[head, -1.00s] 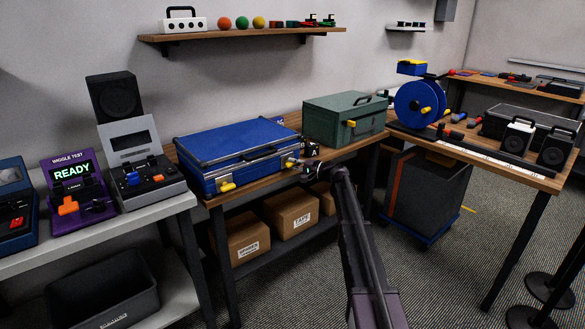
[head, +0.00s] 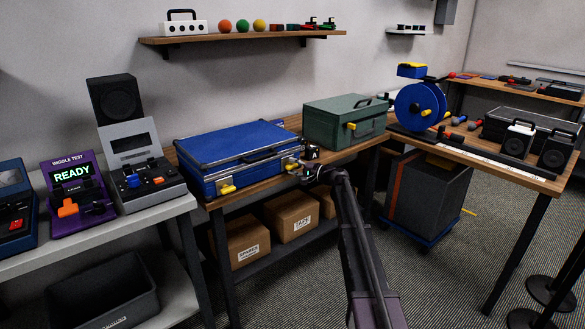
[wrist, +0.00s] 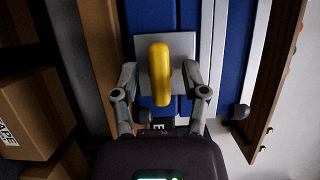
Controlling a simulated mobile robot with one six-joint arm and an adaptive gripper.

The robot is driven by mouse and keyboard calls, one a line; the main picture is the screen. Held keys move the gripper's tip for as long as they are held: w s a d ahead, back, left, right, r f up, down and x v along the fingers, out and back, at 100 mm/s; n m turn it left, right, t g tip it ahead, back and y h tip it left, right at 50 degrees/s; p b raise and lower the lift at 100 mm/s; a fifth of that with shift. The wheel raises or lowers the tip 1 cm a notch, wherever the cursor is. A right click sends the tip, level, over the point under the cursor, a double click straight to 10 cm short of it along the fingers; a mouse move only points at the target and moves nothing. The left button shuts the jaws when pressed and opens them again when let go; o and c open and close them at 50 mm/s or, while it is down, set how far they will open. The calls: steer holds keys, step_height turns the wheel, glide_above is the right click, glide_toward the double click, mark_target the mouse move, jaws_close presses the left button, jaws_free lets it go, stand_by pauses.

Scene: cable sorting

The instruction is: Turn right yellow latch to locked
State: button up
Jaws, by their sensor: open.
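A blue case (head: 240,150) with silver edges lies shut on the wooden bench. Its right yellow latch (head: 291,165) is on the front face, partly hidden by my gripper. In the wrist view the yellow latch (wrist: 160,75) sits on a silver plate (wrist: 184,48), its lever running parallel to the case's long edges. My gripper (head: 303,169) is at the right front of the case. In the wrist view my gripper (wrist: 160,68) is open, one finger on each side of the latch, with gaps between them and the lever. The left yellow latch (head: 227,187) lies sideways on the front.
Cardboard boxes (head: 294,217) sit on the shelf below. A grey tester (head: 140,165) stands on the left bench.

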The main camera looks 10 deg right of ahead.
steer(key=shift+s+d, duration=0.1)
steer(key=v, duration=1.1)
steer(key=shift+s+d, duration=0.25)
steer(key=shift+s, duration=0.05)
steer(key=s+a+f+n+g+h, duration=0.25)
steer(key=s+a+f, duration=0.35)
steer(key=s, duration=0.3)
steer(key=s+a+f+n+g+h, duration=0.2)
steer(key=s+a+f+g+h, duration=0.15)
steer(key=s+a+f, duration=0.45)
steer(key=s+d+f+n+g+h, duration=0.2)
steer(key=s+h, duration=0.2)
steer(key=s, duration=0.8)
steer(key=s+d+f+n+g+h, duration=0.1)
steer(key=s+d+f+g+h, duration=0.2)
steer(key=s, duration=0.8)
step_height(320, 180, up, 27)
steer(key=h+p, duration=0.1)
steer(key=p, duration=2.5)
steer(key=shift+a+p, duration=0.25)
steer(key=shift+p, duration=0.05)
steer(key=shift+f, duration=0.1)
